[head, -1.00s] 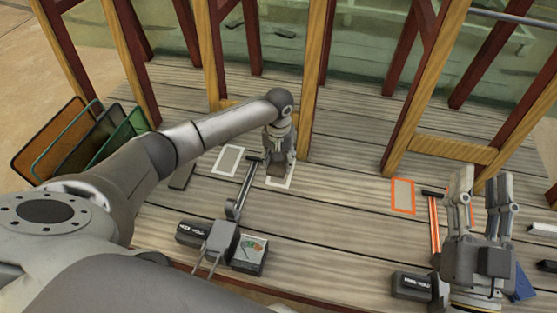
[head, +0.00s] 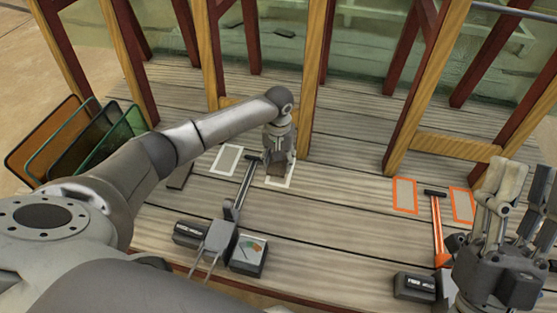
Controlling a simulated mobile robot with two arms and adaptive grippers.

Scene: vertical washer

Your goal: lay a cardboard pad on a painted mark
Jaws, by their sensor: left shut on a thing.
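My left gripper (head: 277,163) points down over a white painted outline (head: 283,184) and is shut on a small brownish cardboard pad (head: 278,171). The gripper hides most of the pad, and I cannot tell whether it touches the deck. A second white outline (head: 217,166) lies just left, with a plain grey-tan inside. Two orange outlines, a left one (head: 396,195) and a right one (head: 456,205), lie to the right, with tan insides that look like pads. My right gripper (head: 523,180) is open and empty, fingers up, at the right edge.
A dark-handled lever (head: 240,190) stands close beside the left gripper, with a gauge box (head: 248,254) before it. An orange lever (head: 437,225) stands between the orange outlines. Wooden posts (head: 301,80) rise behind. Framed panels (head: 60,145) lean at left. The middle deck is clear.

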